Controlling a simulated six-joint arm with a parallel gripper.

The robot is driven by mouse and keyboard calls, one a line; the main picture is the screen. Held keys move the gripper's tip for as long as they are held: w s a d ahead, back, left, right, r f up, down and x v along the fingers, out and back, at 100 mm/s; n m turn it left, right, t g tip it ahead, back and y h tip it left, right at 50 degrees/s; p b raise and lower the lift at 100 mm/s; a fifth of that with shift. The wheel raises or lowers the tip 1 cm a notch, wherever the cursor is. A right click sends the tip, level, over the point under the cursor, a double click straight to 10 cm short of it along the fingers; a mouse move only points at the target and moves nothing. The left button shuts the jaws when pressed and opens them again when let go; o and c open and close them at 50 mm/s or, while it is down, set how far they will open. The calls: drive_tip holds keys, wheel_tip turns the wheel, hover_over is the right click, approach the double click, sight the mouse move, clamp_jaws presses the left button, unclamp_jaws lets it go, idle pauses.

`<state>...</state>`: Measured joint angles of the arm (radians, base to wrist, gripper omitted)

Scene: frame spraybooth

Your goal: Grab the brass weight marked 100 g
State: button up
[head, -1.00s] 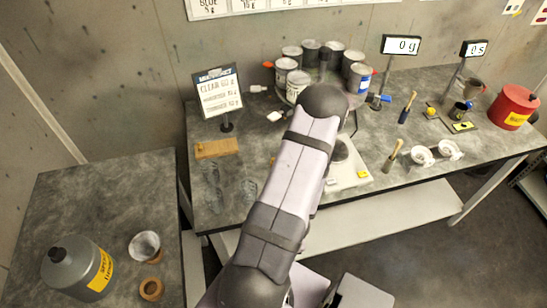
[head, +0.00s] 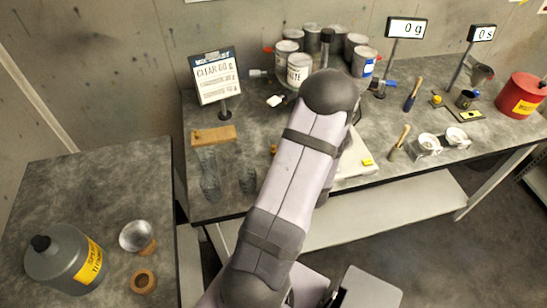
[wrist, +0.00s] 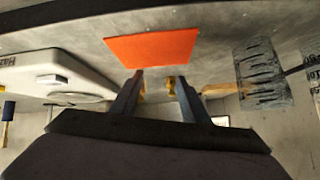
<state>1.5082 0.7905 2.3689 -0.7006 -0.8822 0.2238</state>
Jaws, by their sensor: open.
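A small brass-coloured piece (head: 273,149) shows at the left edge of my arm on the main bench in the head view. In the wrist view, a brass-coloured piece (wrist: 171,82) shows near the right finger of my gripper (wrist: 157,82), and another (wrist: 142,86) near the left finger. No 100 g marking is readable, so I cannot tell which is the named weight. My gripper is open, its fingers apart on either side of a gap. In the head view my arm hides the gripper. An orange sheet (wrist: 152,47) lies beyond the fingertips in the wrist view.
A pale scale (head: 355,158) stands right of my arm. Several paint cans (head: 365,62) crowd the back. A side bench holds a grey bottle (head: 64,258).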

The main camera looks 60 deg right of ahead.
sight(273, 153)
drive_tip(key=w+n+t+b, duration=0.1)
drive_tip(key=w+d+n+t+b, duration=0.1)
drive_tip(key=shift+d+f+n+h, duration=0.1)
drive_tip(key=shift+f+n+h, duration=0.2)
drive_tip(key=shift+f, duration=0.05)
drive_tip(key=shift+w+r+n+t+b, duration=0.2)
drive_tip(key=shift+w+n+t+b, duration=0.15)
drive_tip(key=shift+n+t+b, duration=0.15)
drive_tip(key=shift+w+r+n+t, duration=0.35)
drive_tip(key=shift+r+n+t, duration=0.1)
drive_tip(key=shift+n+t, duration=0.05)
drive_tip(key=shift+p+x, duration=0.4)
drive_tip(key=shift+x, duration=0.75)
drive_tip(key=shift+d, duration=0.15)
drive_tip(key=shift+s+d+p+x, duration=0.1)
drive_tip(key=shift+p+x, duration=0.6)
drive_tip(key=shift+x, duration=0.55)
drive_tip(key=shift+s+d+p+x, duration=0.15)
drive_tip(key=shift+p+x, duration=0.5)
drive_tip(key=shift+x, duration=0.6)
drive_tip(key=shift+a+f, duration=0.1)
drive_tip(key=shift+f, duration=0.05)
drive_tip(key=shift+c, duration=0.7)
clamp_jaws()
